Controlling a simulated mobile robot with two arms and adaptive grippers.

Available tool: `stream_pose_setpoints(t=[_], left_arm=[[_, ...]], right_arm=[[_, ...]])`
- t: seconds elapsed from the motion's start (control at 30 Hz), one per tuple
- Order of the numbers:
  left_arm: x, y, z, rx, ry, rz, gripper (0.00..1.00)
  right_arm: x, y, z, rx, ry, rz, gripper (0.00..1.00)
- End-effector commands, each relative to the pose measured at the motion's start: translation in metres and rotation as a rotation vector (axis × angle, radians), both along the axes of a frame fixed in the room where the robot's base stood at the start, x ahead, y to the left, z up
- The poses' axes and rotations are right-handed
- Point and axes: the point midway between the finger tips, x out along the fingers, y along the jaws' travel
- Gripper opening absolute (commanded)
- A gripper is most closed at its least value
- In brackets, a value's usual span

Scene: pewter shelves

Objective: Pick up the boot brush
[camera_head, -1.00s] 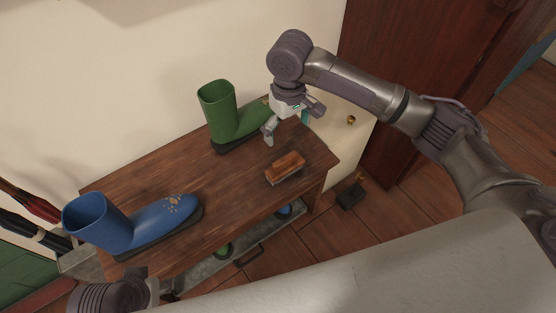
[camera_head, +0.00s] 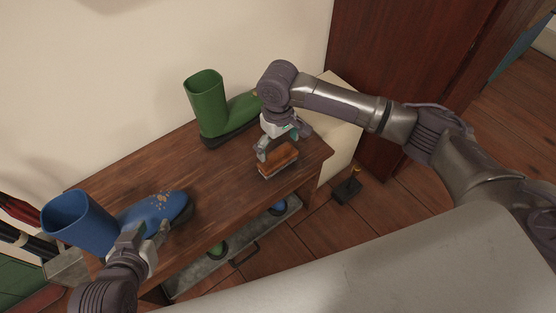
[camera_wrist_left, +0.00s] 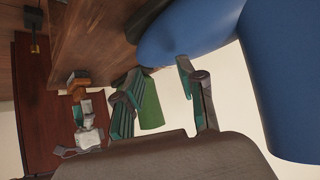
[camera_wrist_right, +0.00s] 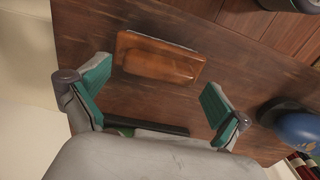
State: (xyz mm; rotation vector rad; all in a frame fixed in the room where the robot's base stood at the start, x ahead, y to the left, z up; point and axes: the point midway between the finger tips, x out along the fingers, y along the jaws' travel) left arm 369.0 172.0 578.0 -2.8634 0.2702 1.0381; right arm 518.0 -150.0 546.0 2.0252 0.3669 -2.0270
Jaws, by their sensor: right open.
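The boot brush (camera_head: 279,162) has an orange-brown wooden back and lies on the wooden bench near its right end. It also shows in the right wrist view (camera_wrist_right: 158,58), just beyond and between the fingertips. My right gripper (camera_head: 266,150) is open and empty, just behind and above the brush. Its two teal-padded fingers also show in the right wrist view (camera_wrist_right: 153,88). My left gripper (camera_head: 152,240) is close to the blue boot (camera_head: 150,212) at the bench's left end. Its fingers stand apart and empty in the left wrist view (camera_wrist_left: 160,92).
A green boot (camera_head: 208,103) stands at the back of the bench (camera_head: 222,185), left of my right gripper. A grey lower shelf (camera_head: 213,268) holds more footwear. A dark object (camera_head: 347,189) stands on the floor to the right. The bench middle is clear.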

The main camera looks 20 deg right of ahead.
Motion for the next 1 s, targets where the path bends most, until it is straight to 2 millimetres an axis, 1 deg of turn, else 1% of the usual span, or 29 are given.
stream_pose_setpoints(t=[0.03,0.1,0.23,0.4,0.63,0.93,1.0], left_arm=[[0.008,-0.003,0.004,-0.012,-0.053,-0.004,0.40],[0.018,-0.008,0.014,-0.029,-0.127,-0.010,0.40],[0.030,-0.014,0.031,-0.055,-0.239,-0.017,0.40],[0.037,-0.017,0.043,-0.071,-0.305,-0.022,0.40],[0.037,-0.017,0.044,-0.072,-0.309,-0.022,0.40],[0.037,-0.017,0.044,-0.071,-0.307,-0.022,0.40],[0.037,-0.017,0.044,-0.071,-0.307,-0.022,0.40]], right_arm=[[0.000,0.000,-0.007,0.000,0.000,0.000,1.00],[0.001,0.000,-0.013,0.000,0.001,0.000,1.00],[0.000,0.000,-0.024,-0.001,0.000,0.000,1.00],[0.000,0.000,-0.029,-0.001,-0.001,0.001,1.00],[0.000,0.000,-0.029,-0.001,-0.001,0.001,1.00],[0.000,0.000,-0.029,-0.001,-0.001,0.001,0.50],[0.000,0.000,-0.028,-0.001,-0.001,0.000,0.50]])
